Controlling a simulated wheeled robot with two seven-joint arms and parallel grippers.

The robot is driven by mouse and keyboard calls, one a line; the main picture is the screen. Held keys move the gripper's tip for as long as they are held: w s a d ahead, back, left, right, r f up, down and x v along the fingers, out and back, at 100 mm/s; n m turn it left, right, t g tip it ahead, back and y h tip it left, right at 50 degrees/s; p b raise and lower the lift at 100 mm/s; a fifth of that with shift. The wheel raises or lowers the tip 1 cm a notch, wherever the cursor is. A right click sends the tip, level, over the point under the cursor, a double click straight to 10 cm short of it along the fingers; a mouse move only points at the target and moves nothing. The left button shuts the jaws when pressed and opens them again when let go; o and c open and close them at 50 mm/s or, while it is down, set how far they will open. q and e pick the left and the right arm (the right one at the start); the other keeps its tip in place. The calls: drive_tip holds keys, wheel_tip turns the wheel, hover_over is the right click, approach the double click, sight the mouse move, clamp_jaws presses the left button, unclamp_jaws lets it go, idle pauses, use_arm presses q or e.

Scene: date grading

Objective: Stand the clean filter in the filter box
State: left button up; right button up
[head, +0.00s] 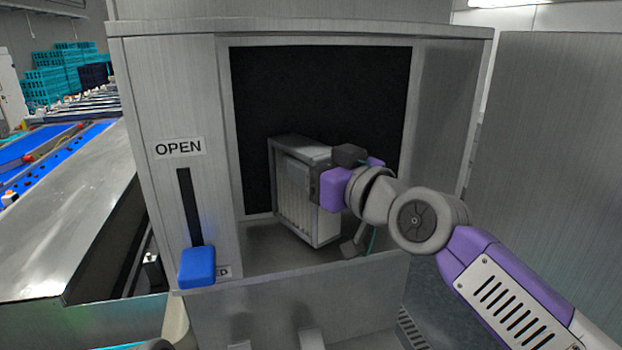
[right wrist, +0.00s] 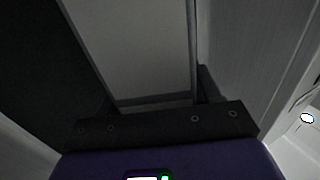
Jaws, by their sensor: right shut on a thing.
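The clean filter (head: 308,205) is a grey-framed block with pale pleats, upright and slightly turned inside the opening of the grey filter box (head: 340,290). My right gripper (head: 322,187) reaches in from the right and is shut on the filter's right side. In the right wrist view the filter (right wrist: 135,50) is a pale panel just beyond the dark jaw (right wrist: 160,124). The filter's lower edge is close to the box floor; I cannot tell whether it touches. The gripper hides part of the filter's right side. My left gripper is not in view.
A blue lever handle (head: 197,267) sits at the bottom of a slot under the OPEN label (head: 178,148), partly covering a lower label. The box has a dark back panel (head: 310,95) and a front lip. A conveyor (head: 70,200) runs at the left.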

drive_tip(key=shift+w+f, duration=0.2)
drive_tip(key=shift+f, duration=0.8)
drive_tip(key=o, duration=1.3)
drive_tip(key=shift+b+v, duration=2.4)
drive_tip(key=shift+v, duration=3.65)
drive_tip(key=shift+a, duration=0.1)
